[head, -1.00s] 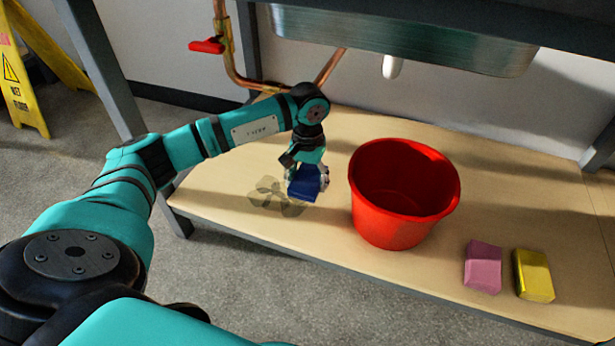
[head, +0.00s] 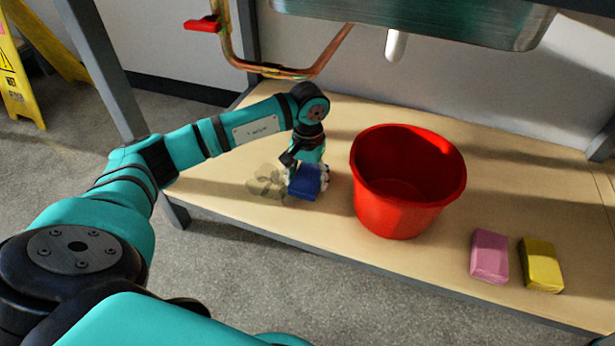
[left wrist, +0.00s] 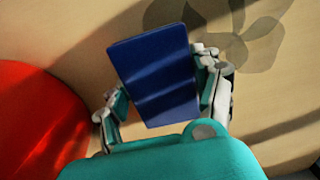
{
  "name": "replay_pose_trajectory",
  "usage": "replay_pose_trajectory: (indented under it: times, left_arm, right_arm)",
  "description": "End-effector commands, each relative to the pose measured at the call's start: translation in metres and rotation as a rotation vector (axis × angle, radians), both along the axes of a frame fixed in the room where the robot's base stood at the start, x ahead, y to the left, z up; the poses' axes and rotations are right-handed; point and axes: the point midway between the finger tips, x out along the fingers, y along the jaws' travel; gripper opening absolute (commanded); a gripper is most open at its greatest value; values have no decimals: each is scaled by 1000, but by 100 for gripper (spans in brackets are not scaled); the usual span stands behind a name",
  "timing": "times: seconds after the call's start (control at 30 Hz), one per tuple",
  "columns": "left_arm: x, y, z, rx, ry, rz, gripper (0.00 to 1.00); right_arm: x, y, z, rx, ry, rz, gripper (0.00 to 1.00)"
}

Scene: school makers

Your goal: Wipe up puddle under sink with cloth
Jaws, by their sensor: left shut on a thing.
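A blue cloth (head: 303,186), folded into a thick block, is held in my left gripper (head: 309,172), which is shut on it. The cloth (left wrist: 153,70) also shows between the two fingers in the left wrist view. The puddle (head: 264,183) is a pale grey, lobed patch on the wooden shelf under the sink, just left of the cloth. In the left wrist view the puddle (left wrist: 248,42) lies to the upper right of the cloth. The cloth is at or just above the shelf; I cannot tell if it touches. My right gripper is not in view.
A red bucket (head: 405,205) stands on the shelf (head: 330,225) close to the right of my gripper. A pink sponge (head: 489,256) and a yellow one (head: 541,265) lie farther right. The sink (head: 430,22) and a copper pipe (head: 285,72) hang above.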

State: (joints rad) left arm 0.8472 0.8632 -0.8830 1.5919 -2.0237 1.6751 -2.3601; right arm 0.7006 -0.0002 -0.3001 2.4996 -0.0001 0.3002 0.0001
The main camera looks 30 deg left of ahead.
Motion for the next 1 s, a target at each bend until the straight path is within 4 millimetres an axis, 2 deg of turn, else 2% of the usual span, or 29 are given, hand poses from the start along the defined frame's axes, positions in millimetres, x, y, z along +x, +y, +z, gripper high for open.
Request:
replay_pose_trajectory:
  times: [1.0]
  left_arm:
    - [-1,4,-7,1,0,1,45]
  right_arm:
    - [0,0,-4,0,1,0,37]
